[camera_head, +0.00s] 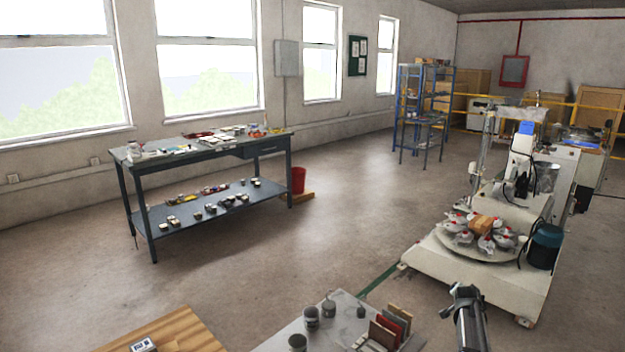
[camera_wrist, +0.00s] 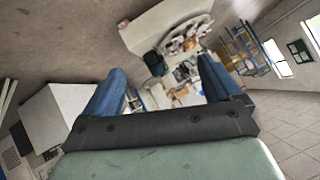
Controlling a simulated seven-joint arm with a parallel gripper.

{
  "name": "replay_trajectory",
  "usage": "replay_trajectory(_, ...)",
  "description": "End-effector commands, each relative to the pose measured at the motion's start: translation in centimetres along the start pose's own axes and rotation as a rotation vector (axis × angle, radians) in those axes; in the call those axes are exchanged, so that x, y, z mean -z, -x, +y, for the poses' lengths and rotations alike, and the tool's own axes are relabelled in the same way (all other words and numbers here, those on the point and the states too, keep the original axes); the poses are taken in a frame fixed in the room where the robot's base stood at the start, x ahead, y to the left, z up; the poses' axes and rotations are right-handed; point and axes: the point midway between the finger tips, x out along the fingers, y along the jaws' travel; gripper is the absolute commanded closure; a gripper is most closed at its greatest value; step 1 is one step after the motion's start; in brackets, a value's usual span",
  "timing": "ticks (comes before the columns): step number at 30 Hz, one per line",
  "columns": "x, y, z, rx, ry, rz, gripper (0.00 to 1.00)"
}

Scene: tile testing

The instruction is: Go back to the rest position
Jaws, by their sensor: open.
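My gripper shows in the wrist view (camera_wrist: 160,90) with two blue fingers spread wide apart and nothing between them. Past the fingers, the wrist view shows the white machine and the room tilted. In the head view, part of my arm (camera_head: 468,318) rises at the bottom right, beside the near table (camera_head: 290,340); the fingers cannot be made out there.
The near table holds grey cups (camera_head: 311,317) and a rack of upright tiles (camera_head: 392,325). A wooden surface (camera_head: 175,330) lies left of it. A white machine with a round plate (camera_head: 470,246) stands at right. A workbench (camera_head: 205,152) stands by the windows. The middle floor is clear.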

Motion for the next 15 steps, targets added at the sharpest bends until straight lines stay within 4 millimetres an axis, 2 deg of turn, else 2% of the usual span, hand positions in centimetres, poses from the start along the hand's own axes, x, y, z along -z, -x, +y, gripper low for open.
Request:
replay_trajectory(1,-0.1,0.1,1.9,-0.013,0.01,0.004,0.09)
replay_trajectory(3,-0.6,0.1,4.2,-0.03,0.032,0.002,0.09)
replay_trajectory(8,-4.2,0.1,7.2,-0.063,0.088,-0.046,0.09)
replay_trajectory(11,-7.2,0.2,8.3,-0.08,0.123,-0.092,0.09)
replay_trajectory(14,-10.9,0.5,9.3,-0.098,0.162,-0.151,0.09)
replay_trajectory(15,-12.6,0.7,9.7,-0.105,0.178,-0.18,0.09)
